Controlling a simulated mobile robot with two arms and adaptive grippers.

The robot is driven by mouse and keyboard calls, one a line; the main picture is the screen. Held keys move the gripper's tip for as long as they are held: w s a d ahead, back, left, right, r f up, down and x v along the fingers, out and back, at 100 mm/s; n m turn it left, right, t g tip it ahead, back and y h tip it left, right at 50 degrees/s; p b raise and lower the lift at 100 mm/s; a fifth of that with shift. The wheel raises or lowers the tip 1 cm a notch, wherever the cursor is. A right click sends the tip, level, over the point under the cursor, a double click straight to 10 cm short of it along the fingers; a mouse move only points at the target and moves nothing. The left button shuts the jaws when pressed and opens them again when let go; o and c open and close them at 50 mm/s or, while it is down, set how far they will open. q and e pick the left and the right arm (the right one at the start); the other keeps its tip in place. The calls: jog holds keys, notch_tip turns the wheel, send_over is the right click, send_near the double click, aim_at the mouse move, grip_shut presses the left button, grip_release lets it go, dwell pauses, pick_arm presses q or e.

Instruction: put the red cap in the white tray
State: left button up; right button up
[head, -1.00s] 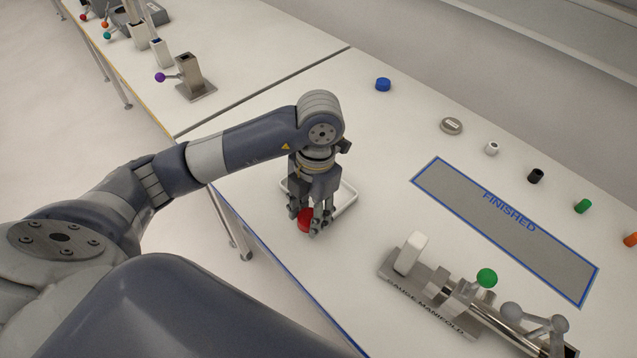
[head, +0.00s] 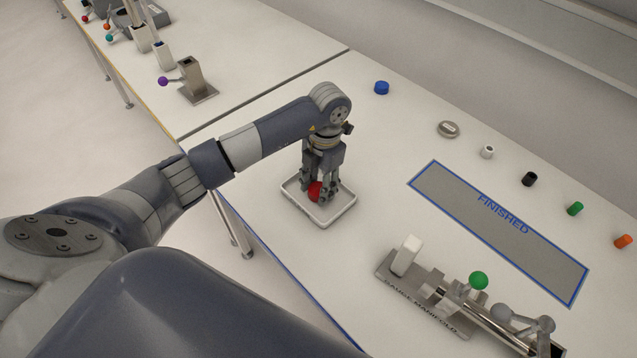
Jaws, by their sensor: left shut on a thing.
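The red cap (head: 315,190) is between the fingers of my left gripper (head: 321,193), which is shut on it. The gripper points down over the white tray (head: 297,210), a shallow tray with a raised rim on the near part of the table. The cap appears within the tray's outline; whether it touches the tray floor I cannot tell. The fingers hide part of the cap and part of the tray. My right gripper is not in view.
The gauge manifold (head: 420,292) with a green ball knob stands at the lower right. Beyond it lies a grey FINISHED area (head: 500,232) with a blue border. A blue cap (head: 381,88) and several small parts line the back. Table around the tray is clear.

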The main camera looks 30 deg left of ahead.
pick_arm(q)
jog(key=shift+f, duration=0.2)
jog(key=shift+f, duration=0.15)
jog(key=o, duration=0.8)
jog(key=shift+r, duration=0.25)
notch_tip(320, 180, up, 12)
jog(key=w+b, duration=0.1)
jog(key=shift+w+d+b, duration=0.2)
jog(key=shift+d+b, duration=0.05)
jog(key=shift+b, duration=0.1)
jog(key=shift+f, duration=0.2)
